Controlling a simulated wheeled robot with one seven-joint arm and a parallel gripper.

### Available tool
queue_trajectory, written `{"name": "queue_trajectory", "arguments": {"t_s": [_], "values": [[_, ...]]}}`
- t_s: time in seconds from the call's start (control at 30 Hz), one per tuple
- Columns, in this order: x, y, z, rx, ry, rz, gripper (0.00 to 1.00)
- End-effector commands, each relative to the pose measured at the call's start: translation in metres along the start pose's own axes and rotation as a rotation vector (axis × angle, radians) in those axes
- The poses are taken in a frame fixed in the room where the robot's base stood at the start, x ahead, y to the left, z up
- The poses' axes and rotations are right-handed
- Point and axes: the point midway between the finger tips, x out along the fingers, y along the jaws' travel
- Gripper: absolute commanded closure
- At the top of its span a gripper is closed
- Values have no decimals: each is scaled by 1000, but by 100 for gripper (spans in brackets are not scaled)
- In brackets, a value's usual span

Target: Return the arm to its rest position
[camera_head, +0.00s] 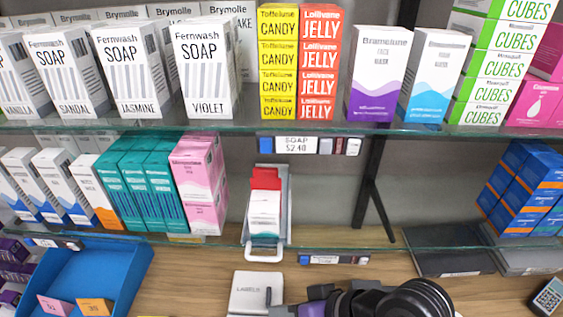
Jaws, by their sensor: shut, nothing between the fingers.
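My gripper (290,309) shows at the bottom edge, right of centre, as part of my black arm, which ends in a large round black joint. Its fingers point left and are partly cut off by the frame edge. It is shut and I see nothing held in it. It is low over the wooden counter (200,275), just in front of a white box marked LABELS (252,292).
Glass shelves hold soap boxes (208,65), candy and jelly packs (299,62) and other cartons. A holder with a red-and-white carton (265,205) stands at centre. A blue tray (122,270) is at lower left, a dark flat slab (450,250) at right, a keypad device (547,297) at lower right.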

Motion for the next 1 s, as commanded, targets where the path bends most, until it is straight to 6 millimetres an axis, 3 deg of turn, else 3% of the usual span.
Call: {"name": "queue_trajectory", "arguments": {"t_s": [0.63,0.87,1.0], "values": [[8,28,26,75,107,61,100],[8,51,52,123,199,129,100],[0,72,79,155,285,205,100]]}}
